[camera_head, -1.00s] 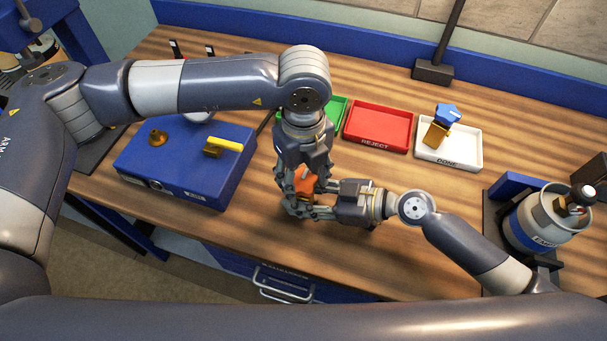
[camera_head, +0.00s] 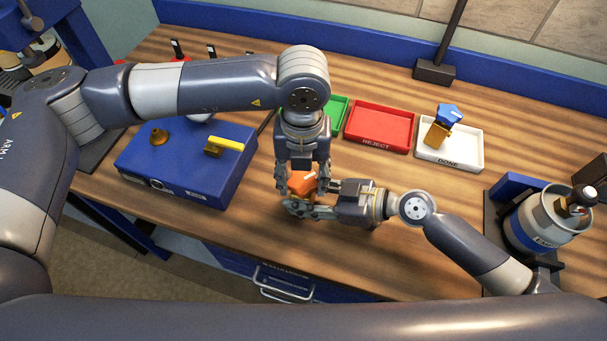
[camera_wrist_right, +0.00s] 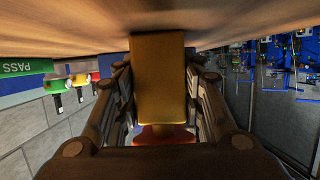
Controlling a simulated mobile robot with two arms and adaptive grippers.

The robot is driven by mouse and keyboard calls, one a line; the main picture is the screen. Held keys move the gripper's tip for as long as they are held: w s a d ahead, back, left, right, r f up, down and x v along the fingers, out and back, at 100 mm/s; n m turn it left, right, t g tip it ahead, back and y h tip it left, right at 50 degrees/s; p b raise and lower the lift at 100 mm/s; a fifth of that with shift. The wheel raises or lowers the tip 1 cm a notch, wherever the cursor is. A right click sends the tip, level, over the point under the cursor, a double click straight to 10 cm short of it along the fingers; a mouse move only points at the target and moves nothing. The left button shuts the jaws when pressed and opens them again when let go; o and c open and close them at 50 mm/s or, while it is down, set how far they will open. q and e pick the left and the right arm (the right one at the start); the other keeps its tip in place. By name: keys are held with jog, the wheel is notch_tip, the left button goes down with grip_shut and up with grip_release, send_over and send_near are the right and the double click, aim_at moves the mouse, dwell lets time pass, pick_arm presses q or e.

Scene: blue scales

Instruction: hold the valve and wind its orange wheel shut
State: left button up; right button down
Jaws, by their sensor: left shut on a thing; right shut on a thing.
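The valve's orange wheel (camera_head: 301,184) is on top, under my left gripper (camera_head: 303,190), which points down from above and is shut on it. My right gripper (camera_head: 308,210) comes in level from the right and is shut on the valve body just below. In the right wrist view the brass valve body (camera_wrist_right: 160,80) fills the gap between the fingers of this gripper (camera_wrist_right: 160,95). The orange-red wheel (camera_wrist_right: 163,134) shows there at the body's lower end. In the head view the fingers hide most of the body. I cannot tell how far the wheel is wound.
A blue box (camera_head: 182,180) with a brass knob and a yellow handle stands at left. Behind are a green tray (camera_head: 340,103), a red REJECT tray (camera_head: 379,128) and a white DONE tray (camera_head: 470,151) holding a brass valve with a blue wheel (camera_head: 448,114). A canister (camera_head: 535,222) stands at right.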

pick_arm(q)
jog(key=m, duration=0.7)
jog(key=shift+w+a, duration=0.1)
jog(key=shift+a, duration=0.1)
jog(key=m, duration=0.4)
jog(key=shift+a, duration=0.1)
jog(key=m, duration=0.3)
jog(key=shift+w+m, duration=0.15)
jog(key=shift+m, duration=0.15)
jog(key=m, duration=0.3)
jog(key=shift+w+m, duration=0.1)
jog(key=shift+m, duration=0.2)
jog(key=m, duration=0.3)
jog(key=shift+w+m, duration=0.1)
jog(key=shift+m, duration=0.2)
jog(key=m, duration=0.6)
jog(key=shift+w, duration=0.1)
jog(key=shift+m, duration=0.3)
jog(key=o, duration=1.1)
jog(key=shift+c, duration=0.2)
